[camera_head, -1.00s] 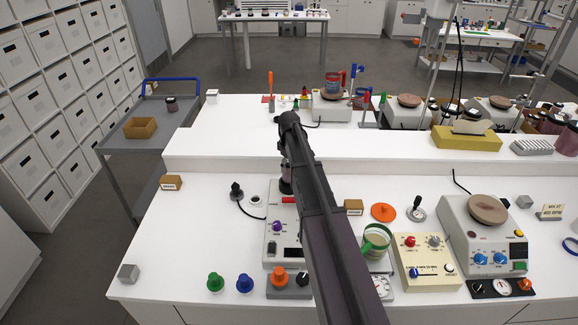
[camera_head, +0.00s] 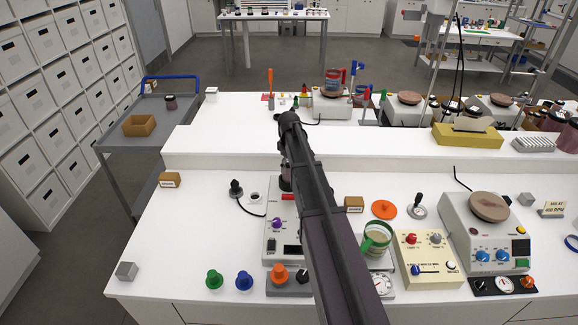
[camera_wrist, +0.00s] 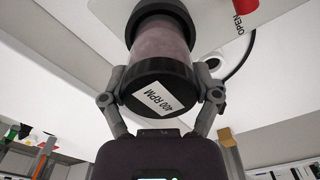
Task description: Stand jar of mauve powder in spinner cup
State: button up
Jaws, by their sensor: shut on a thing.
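In the head view the spinner machine (camera_head: 279,243), with a purple knob and red switch, stands partly behind my arm. There the jar (camera_head: 285,170) and cup are mostly hidden.
To the right stand a green-rimmed cup (camera_head: 377,238), a cream control box (camera_head: 426,259) and a machine with a brown disc (camera_head: 489,207). Green (camera_head: 214,279) and blue (camera_head: 244,281) knobs stand in front. The bench's left part is mostly clear.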

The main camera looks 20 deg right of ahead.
jog(key=shift+f+b, duration=1.3)
jog(key=shift+f, duration=0.1)
jog(key=o, duration=1)
jog(key=shift+r, duration=0.1)
jog(key=shift+r, duration=0.1)
notch_tip(320, 180, up, 10)
jog(key=p, duration=1)
dwell(0.6)
jog(key=s+a+f+m+b, duration=0.2)
jog(key=s+a, duration=0.3)
jog(key=s, duration=0.4)
jog(key=s+a+f+m+b, duration=0.2)
jog(key=s+a+f+b, duration=0.2)
jog(key=s, duration=0.5)
jog(key=s+a+f+m+b, duration=0.2)
jog(key=s+a, duration=0.4)
jog(key=s, duration=0.3)
jog(key=shift+a+f+m+b, duration=0.4)
jog(key=shift+f+b, duration=0.15)
jog(key=shift+f, duration=0.15)
